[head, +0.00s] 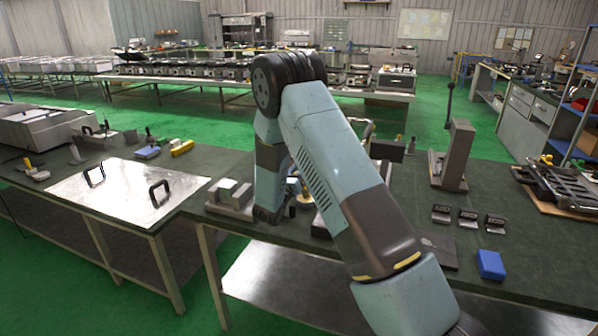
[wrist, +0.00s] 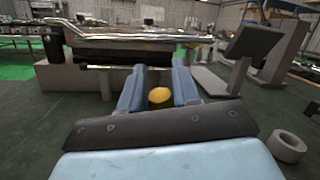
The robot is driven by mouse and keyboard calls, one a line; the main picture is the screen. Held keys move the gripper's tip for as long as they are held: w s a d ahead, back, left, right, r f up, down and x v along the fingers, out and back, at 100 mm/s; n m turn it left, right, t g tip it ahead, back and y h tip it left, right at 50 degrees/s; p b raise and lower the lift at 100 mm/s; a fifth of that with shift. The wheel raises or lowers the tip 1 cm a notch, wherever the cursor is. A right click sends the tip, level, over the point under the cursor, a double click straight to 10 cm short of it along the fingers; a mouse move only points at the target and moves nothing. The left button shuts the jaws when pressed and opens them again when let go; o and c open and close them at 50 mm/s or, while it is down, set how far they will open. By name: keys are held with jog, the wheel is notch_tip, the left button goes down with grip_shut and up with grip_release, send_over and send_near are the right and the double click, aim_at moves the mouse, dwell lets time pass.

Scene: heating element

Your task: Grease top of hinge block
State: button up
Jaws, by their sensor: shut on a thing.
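In the wrist view, my gripper (wrist: 158,80) reaches forward with its two blue fingers on either side of a yellow rounded thing (wrist: 160,97). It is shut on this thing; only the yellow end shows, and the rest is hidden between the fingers. Just beyond the fingertips are a grey block (wrist: 75,80) and, above it, shiny metal tubes (wrist: 140,38) over a dark part. I cannot tell for sure which part is the hinge block, or whether the held thing touches it. In the head view, my arm hides the gripper and most of the work spot.
A dark plate on a stand (wrist: 254,41) rises at right in the wrist view, with a grey ring (wrist: 288,146) nearby. In the head view, a metal sheet with handles (head: 128,192) lies left; a lever post (head: 457,155) and a blue box (head: 490,265) stand right.

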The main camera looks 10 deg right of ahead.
notch_tip(320, 180, up, 7)
dwell(1.0)
dwell(0.4)
